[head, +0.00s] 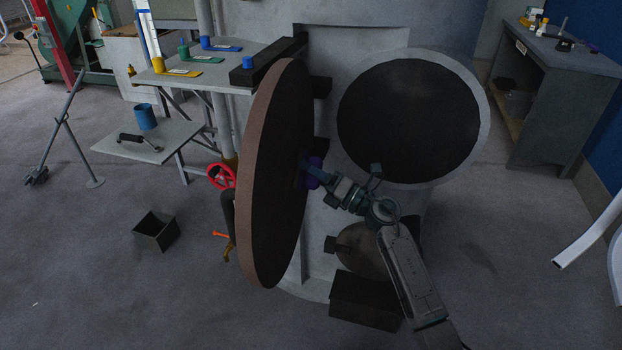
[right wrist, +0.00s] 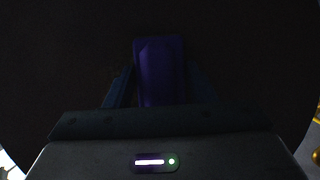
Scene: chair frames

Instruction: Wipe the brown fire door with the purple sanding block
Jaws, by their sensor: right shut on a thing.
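The brown fire door (head: 275,170) is a round, thick disc that stands swung open, its dark inner face turned to the right. My right gripper (head: 310,170) is shut on the purple sanding block (head: 314,177) at the middle of that dark face. The block looks to be against or very close to the face; I cannot tell which. In the right wrist view the purple sanding block (right wrist: 161,72) sits between the fingers, with the dark door face (right wrist: 60,60) filling the background. My left gripper does not show.
The round dark opening (head: 410,118) in its grey rim is right of the door. A grey table (head: 215,72) with coloured mats and a lower shelf (head: 150,140) with a blue mug stand left. A red handwheel (head: 221,176) is beside the door. A workbench (head: 560,60) is far right.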

